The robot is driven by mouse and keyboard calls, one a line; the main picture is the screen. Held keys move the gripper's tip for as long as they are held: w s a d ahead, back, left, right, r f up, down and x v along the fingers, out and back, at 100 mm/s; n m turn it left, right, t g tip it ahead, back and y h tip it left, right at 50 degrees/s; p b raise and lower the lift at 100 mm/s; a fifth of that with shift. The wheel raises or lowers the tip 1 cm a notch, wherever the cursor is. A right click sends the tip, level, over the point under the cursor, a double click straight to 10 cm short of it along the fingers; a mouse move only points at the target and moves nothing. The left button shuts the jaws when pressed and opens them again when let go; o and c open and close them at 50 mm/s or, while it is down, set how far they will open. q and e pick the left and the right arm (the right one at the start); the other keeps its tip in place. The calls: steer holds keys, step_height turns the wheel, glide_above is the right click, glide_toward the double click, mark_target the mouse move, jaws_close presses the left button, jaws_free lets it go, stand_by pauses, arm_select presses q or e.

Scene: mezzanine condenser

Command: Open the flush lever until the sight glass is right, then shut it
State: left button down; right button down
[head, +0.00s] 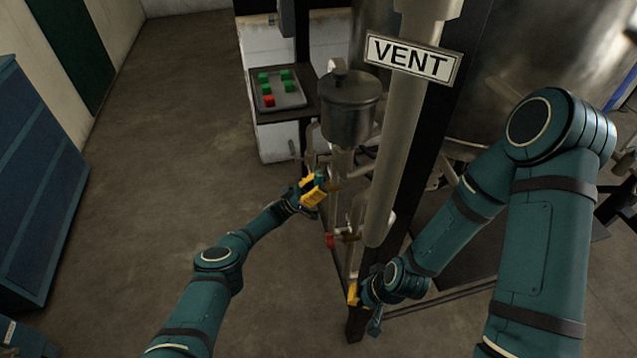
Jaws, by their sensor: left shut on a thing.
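A metal pot (349,108) with a lid sits above a thin vertical pipe run with small valves. My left gripper (322,187) is at the upper part of this pipework, just below the pot. It is shut on a small lever-like part there, mostly hidden by its yellow fingers; I cannot tell for sure that this is the flush lever. A red valve handle (330,241) sits lower on the pipework, apart from that gripper. My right gripper (354,292) is low by the foot of the pipework, its opening hidden. I cannot make out the sight glass or its level.
A thick pale pipe (398,150) with a VENT sign (412,60) stands right of the pot, before a large metal tank (545,60). A tray (290,99) of green and red blocks lies behind. A blue cabinet (35,180) stands left. The floor between is clear.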

arm_select(q)
steer(key=shift+w+r+g, duration=0.1)
steer(key=shift+r+g, duration=0.05)
steer(key=shift+g, duration=0.15)
steer(key=c, duration=0.7)
jaws_free()
steer(key=shift+c, duration=0.2)
steer(key=shift+a+f, duration=0.1)
steer(key=shift+f, duration=0.1)
steer(key=shift+a+f, duration=0.35)
steer(key=shift+a, duration=0.1)
steer(key=a, duration=1.1)
steer(key=shift+s+a, duration=0.2)
steer(key=shift+a, duration=0.2)
